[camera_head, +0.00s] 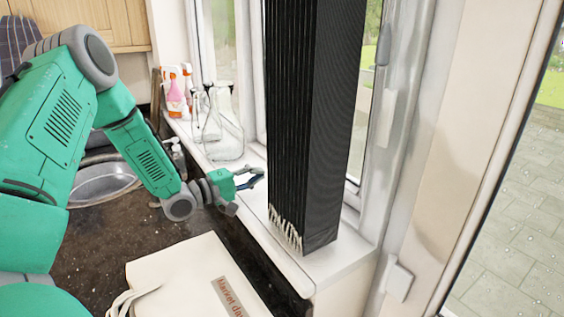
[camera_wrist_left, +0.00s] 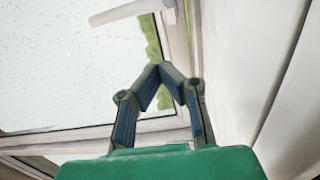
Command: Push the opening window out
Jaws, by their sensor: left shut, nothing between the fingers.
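The window has white frames (camera_head: 254,75) behind the sill, with panes showing greenery. A pale upright handle (camera_head: 384,120) is on the frame at the right. In the left wrist view, a rain-spotted pane (camera_wrist_left: 60,70) fills the left side, with a white handle (camera_wrist_left: 130,11) at the top. I cannot tell whether the window is ajar. My left gripper (camera_head: 262,178) is over the sill, left of a tall black pleated object; its fingertips meet in the left wrist view (camera_wrist_left: 160,66), empty, in front of the window frame. My right gripper is out of view.
The black pleated object (camera_head: 312,120) stands on the white sill (camera_head: 340,262) and hides part of the window. Clear glass bottles (camera_head: 224,135) and spray bottles (camera_head: 176,90) stand left. A cream bag (camera_head: 190,275) lies on the dark counter (camera_head: 105,235) by a sink (camera_head: 103,182).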

